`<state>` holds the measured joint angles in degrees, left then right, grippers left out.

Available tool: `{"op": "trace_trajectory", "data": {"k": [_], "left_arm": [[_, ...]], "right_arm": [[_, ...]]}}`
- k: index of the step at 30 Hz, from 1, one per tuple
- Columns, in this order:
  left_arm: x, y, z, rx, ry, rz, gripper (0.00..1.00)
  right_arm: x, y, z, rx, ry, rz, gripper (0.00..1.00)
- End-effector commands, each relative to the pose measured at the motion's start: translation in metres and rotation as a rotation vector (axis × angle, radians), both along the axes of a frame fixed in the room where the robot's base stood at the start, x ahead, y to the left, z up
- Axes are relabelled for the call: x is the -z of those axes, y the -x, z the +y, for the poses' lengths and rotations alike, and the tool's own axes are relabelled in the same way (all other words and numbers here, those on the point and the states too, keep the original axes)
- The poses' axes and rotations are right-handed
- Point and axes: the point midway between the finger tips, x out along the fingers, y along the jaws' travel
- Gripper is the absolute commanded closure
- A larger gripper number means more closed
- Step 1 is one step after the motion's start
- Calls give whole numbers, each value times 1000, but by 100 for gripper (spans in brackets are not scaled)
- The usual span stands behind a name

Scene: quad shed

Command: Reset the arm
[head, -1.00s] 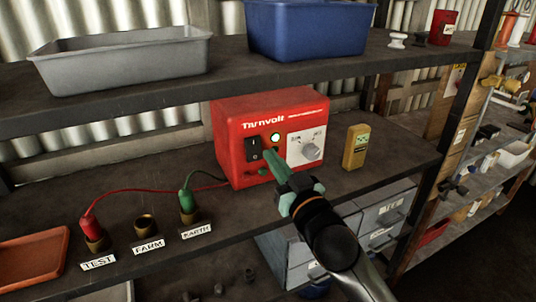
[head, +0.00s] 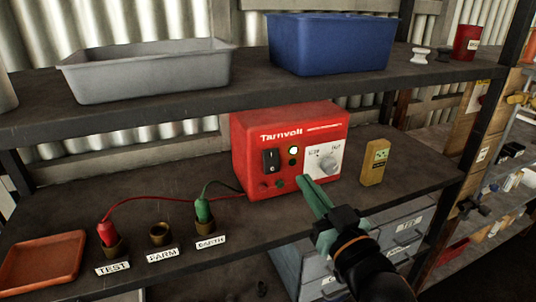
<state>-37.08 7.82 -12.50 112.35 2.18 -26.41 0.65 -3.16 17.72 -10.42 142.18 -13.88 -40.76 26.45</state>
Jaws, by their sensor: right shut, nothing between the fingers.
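My right gripper (head: 306,185) is shut and empty, in front of the lower part of the red Tarnvolt box (head: 245,165), with its fingertips below and left of the dial (head: 327,161). I cannot tell whether the fingertips touch the box. The box has a black rocker switch (head: 271,161) and a lit round lamp (head: 293,150). My left gripper is not in view.
A red plug (head: 106,233) stands at the TEST post and a green plug (head: 203,210) at the EARTH post; the FARM post (head: 160,235) is bare. An orange tray (head: 45,262) lies at left. Bins stand on the upper shelf (head: 190,99).

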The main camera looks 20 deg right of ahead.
Motion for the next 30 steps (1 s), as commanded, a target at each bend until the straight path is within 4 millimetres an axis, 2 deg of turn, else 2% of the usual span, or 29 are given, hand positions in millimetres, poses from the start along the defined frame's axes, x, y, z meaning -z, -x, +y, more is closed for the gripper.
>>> {"op": "trace_trajectory", "data": {"k": [2,4,7,8,11,12,15,19,21,24,27,30], "left_arm": [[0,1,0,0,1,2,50],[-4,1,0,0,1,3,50],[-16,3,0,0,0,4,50],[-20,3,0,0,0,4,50],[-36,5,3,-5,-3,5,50],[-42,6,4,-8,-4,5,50],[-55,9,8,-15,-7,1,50],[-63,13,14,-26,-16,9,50],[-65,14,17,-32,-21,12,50],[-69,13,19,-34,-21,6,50],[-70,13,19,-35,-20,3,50],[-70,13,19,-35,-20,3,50]], "right_arm": [[1,0,0,0,0,5,100],[11,-2,1,-3,4,35,100],[48,-6,4,-12,20,138,100],[65,-5,5,-17,28,183,100],[133,8,11,-42,50,354,100],[162,19,14,-53,56,424,100],[228,57,20,-81,69,583,100],[289,112,28,-109,75,742,100],[311,137,31,-120,77,802,100],[330,161,34,-130,75,856,100],[338,173,35,-135,78,878,100],[339,173,35,-135,78,879,100]]}}
